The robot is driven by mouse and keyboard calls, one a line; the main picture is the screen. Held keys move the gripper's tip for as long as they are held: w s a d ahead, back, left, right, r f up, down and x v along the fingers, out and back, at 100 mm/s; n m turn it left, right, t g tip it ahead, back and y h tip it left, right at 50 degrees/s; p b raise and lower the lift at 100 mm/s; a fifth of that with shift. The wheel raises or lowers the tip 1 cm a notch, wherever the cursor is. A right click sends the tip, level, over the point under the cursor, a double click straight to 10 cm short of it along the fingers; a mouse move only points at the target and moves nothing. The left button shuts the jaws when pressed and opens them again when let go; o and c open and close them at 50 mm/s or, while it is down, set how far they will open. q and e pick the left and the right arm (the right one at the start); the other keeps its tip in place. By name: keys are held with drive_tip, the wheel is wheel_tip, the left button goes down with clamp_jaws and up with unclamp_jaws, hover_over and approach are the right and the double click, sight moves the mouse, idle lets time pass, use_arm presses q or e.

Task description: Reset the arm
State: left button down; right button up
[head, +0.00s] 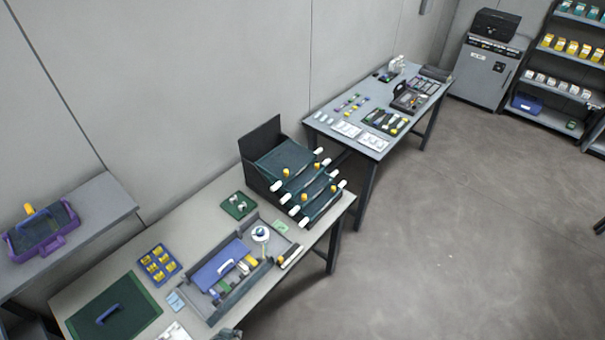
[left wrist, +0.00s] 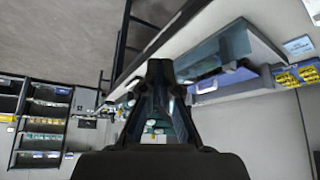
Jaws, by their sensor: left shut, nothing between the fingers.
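My left gripper (head: 228,334) shows only as a small grey piece at the bottom edge of the head view, by the front edge of the near table (head: 72,297). In the left wrist view the left gripper (left wrist: 159,70) fills the lower middle; its two dark fingers meet at the tips and hold nothing. The table appears upside down behind it there, and I cannot tell the exact gap between the fingers and the table edge. My right gripper is not in view.
The near table carries a grey tray (head: 212,312) with a blue piece, a dark drawer rack (head: 262,137), a yellow-and-blue box (head: 158,264) and a green mat (head: 112,308). A second table (head: 372,143) and shelves (head: 550,65) stand farther back.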

use_arm(q)
drive_tip(key=s+a+r+g, duration=0.1)
drive_tip(key=s+g, duration=0.1)
drive_tip(key=s, duration=0.3)
drive_tip(key=s+f+g+y+b, duration=0.1)
drive_tip(key=s+f+g+b, duration=0.2)
drive_tip(key=f, duration=3)
drive_tip(key=s+a+f+b, duration=0.3)
drive_tip(key=s+f, duration=1.2)
drive_tip(key=s, duration=0.1)
drive_tip(key=shift+s+f, duration=0.15)
drive_tip(key=shift+s, duration=0.1)
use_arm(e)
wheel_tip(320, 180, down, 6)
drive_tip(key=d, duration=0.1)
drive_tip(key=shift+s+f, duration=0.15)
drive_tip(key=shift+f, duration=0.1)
